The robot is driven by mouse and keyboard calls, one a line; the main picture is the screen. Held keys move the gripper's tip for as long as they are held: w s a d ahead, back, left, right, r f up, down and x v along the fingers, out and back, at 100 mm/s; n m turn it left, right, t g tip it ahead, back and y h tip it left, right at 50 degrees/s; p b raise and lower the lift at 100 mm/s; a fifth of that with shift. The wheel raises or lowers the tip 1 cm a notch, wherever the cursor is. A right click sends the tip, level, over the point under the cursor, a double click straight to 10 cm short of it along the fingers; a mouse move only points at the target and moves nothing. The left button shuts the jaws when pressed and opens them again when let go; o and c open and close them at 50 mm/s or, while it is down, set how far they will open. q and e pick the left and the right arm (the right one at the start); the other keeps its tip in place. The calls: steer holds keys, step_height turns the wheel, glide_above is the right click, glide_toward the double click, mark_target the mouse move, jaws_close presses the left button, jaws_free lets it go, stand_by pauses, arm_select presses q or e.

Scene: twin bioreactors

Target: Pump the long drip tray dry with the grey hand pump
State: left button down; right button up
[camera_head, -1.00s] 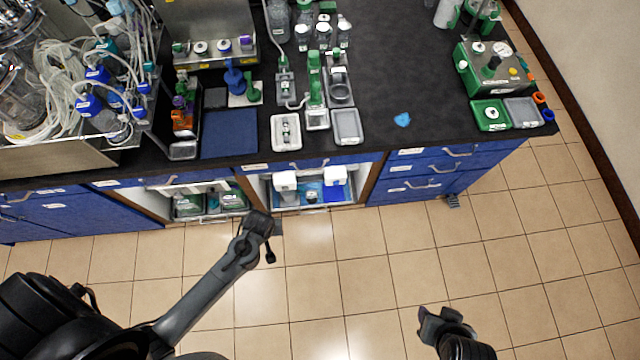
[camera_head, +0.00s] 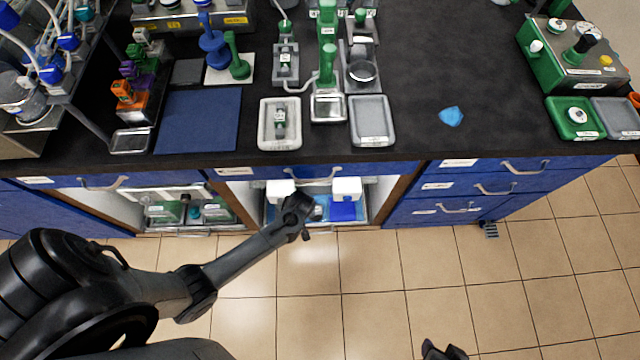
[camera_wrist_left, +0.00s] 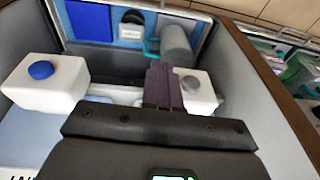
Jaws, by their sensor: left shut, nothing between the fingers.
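My left gripper (camera_head: 298,206) is shut and empty, at the front of the open middle cabinet bay under the bench. In the left wrist view its fingers (camera_wrist_left: 164,84) point into the bay, between a blue-capped white bottle (camera_wrist_left: 45,80) and a grey-capped white bottle (camera_wrist_left: 199,92). A grey cylinder with a teal handle (camera_wrist_left: 178,43) lies beyond the fingertips; I cannot tell whether it is the hand pump. I cannot tell which thing is the long drip tray. My right gripper (camera_head: 442,352) shows only partly at the bottom edge; its jaw state is unclear.
The bay also holds a blue box (camera_wrist_left: 90,20). The left bay (camera_head: 188,207) holds green items. Blue drawers (camera_head: 455,188) flank the middle bay on the right. On the black bench (camera_head: 420,75) are a white tray (camera_head: 266,140), a grey tray (camera_head: 372,138) and a blue mat (camera_head: 199,122).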

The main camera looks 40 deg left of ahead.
arm_select(q)
steer(key=w+f+t+b, duration=0.1)
steer(key=w+f+b, duration=0.6)
steer(key=w+b, duration=0.1)
steer(key=shift+w+d+f+b, duration=0.15)
steer(key=shift+d+f+b, duration=0.05)
steer(key=shift+b, duration=0.5)
steer(key=shift+f, duration=0.1)
steer(key=b+x, duration=0.9)
steer(key=x, duration=0.3)
steer(key=shift+d+f+b, duration=0.1)
steer(key=shift+d+b, duration=0.05)
steer(key=shift+b, duration=0.25)
steer(key=shift+d+f+b, duration=0.1)
steer(key=shift+f+b, duration=0.6)
steer(key=shift+f, duration=0.15)
steer(key=shift+s, duration=0.25)
